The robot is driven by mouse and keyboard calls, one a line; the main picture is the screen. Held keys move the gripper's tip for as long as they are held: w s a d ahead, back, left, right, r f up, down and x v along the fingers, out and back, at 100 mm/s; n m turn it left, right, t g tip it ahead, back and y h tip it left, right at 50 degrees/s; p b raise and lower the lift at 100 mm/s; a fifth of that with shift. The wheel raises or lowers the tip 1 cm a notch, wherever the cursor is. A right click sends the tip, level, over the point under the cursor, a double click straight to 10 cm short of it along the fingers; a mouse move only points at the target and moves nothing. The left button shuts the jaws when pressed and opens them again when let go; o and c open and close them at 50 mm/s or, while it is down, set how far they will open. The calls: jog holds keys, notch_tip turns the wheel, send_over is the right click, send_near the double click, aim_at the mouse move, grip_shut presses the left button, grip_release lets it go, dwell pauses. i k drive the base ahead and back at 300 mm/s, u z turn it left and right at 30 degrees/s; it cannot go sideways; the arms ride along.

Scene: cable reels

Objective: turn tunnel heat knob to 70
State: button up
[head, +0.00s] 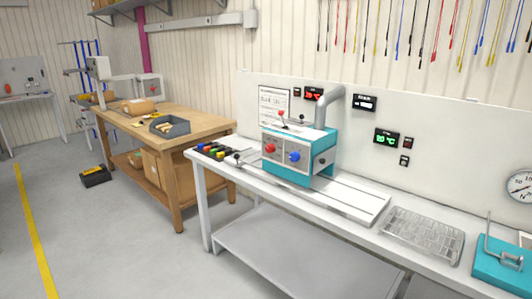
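A teal and grey machine (299,145) with a curved grey pipe (327,103) stands on the white bench and looks like the tunnel. Its front panel has a red round control (270,148) on the left and a blue one (294,156) on the right. A small dark round part (321,162) sits on its right side. I cannot tell which is the heat knob, and no scale or setting is readable. A red display (315,93) and a green display (387,138) on the wall panel seem to show temperatures; the digits are too small to trust. My gripper is not in view.
The white bench (365,232) carries coloured pieces (212,151) left of the machine, a wire basket (424,234) and a teal fixture (503,265) to the right.

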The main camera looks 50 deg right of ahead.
aim_at(270, 148)
jog(key=i, duration=0.85)
jog(key=u, duration=0.05)
